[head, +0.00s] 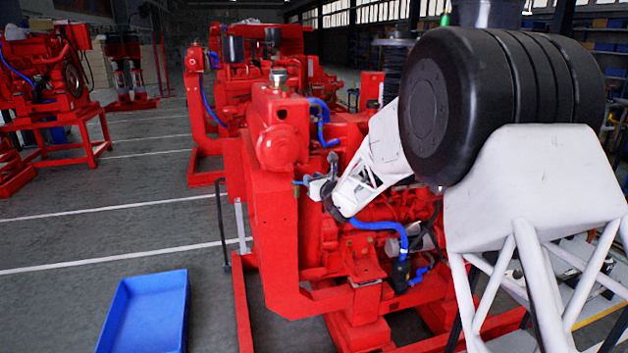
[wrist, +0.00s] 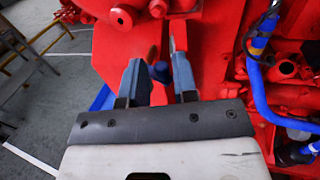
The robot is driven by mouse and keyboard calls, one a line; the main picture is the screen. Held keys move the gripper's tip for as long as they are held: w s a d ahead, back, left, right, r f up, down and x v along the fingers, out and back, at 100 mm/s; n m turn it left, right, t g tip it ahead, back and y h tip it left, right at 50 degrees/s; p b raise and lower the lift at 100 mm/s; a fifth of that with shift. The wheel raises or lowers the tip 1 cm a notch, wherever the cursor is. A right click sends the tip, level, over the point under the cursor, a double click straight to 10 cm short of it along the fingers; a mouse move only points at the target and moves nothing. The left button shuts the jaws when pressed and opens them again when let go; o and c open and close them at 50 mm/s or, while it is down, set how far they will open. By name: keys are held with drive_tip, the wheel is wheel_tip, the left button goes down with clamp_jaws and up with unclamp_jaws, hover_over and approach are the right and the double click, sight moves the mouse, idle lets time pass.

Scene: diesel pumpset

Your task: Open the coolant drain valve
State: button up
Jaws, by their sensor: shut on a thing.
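The red diesel pumpset (head: 270,190) fills the middle of the head view. My gripper (head: 318,180) is at the side of its red block, below the round red housing. In the wrist view my gripper's two grey-blue fingers (wrist: 160,58) point at a red face. A small dark blue piece (wrist: 160,72), which looks like the coolant drain valve's handle, sits between them, and the fingers are shut on it. The valve body is mostly hidden by the fingers, and I cannot tell the handle's turn angle.
A blue hose (head: 380,226) runs just right of my gripper; it also shows in the wrist view (wrist: 258,90). A blue tray (head: 145,312) lies on the floor at the front left. Other red machines stand behind. The grey floor at left is mostly clear.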

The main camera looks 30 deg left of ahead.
drive_tip(key=shift+s+a+m+t+h, duration=0.1)
drive_tip(key=shift+s+m+t+h, duration=0.45)
drive_tip(key=shift+t, duration=0.25)
drive_tip(key=shift+a+m, duration=0.1)
drive_tip(key=shift+m, duration=0.15)
drive_tip(key=o, duration=0.7)
drive_tip(key=shift+v, duration=3.95)
